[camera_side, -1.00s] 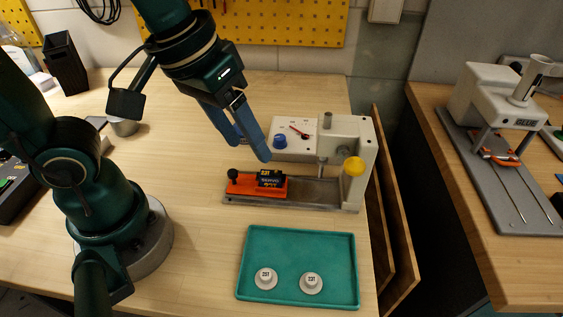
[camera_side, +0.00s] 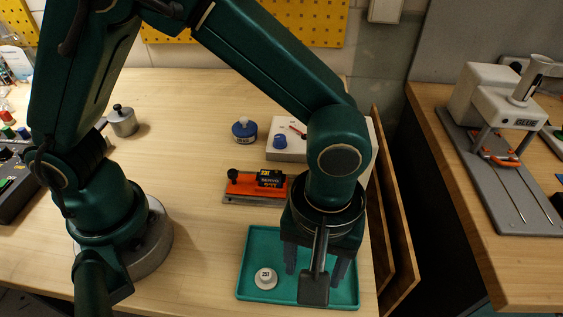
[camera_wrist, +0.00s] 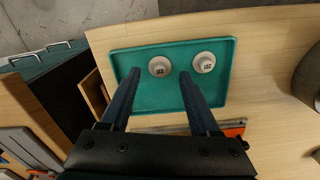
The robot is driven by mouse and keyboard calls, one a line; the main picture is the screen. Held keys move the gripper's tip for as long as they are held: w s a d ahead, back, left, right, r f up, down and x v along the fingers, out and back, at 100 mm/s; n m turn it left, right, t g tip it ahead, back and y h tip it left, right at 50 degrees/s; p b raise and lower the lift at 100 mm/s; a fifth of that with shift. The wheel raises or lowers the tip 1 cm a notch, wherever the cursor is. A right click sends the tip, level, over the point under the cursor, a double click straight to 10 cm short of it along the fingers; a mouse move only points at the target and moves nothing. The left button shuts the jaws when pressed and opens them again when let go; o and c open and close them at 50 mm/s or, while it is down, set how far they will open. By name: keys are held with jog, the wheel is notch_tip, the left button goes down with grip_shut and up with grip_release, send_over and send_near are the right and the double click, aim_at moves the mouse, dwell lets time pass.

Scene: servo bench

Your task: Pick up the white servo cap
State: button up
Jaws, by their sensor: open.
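Two round white servo caps with dark print lie in the teal tray (camera_side: 248,245). The left one (camera_side: 265,279) shows in the side view; the right one is hidden there behind my gripper (camera_side: 314,272). The wrist view shows both: one cap (camera_wrist: 159,67) between the fingertips in the picture, the other cap (camera_wrist: 204,62) just right of the right finger. My gripper (camera_wrist: 159,75) points down over the right part of the tray, open and empty. I cannot tell the exact height of its fingertips above the tray.
A black servo (camera_side: 270,179) sits on an orange holder (camera_side: 243,186) behind the tray. The white press (camera_side: 287,150) behind it is partly covered by my arm. A blue round container (camera_side: 244,131) and a metal pot (camera_side: 122,121) stand farther back. Bare wood lies left of the tray.

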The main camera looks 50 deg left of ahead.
jog(key=shift+f, duration=1.25)
grip_shut()
jog(key=shift+r, duration=0.1)
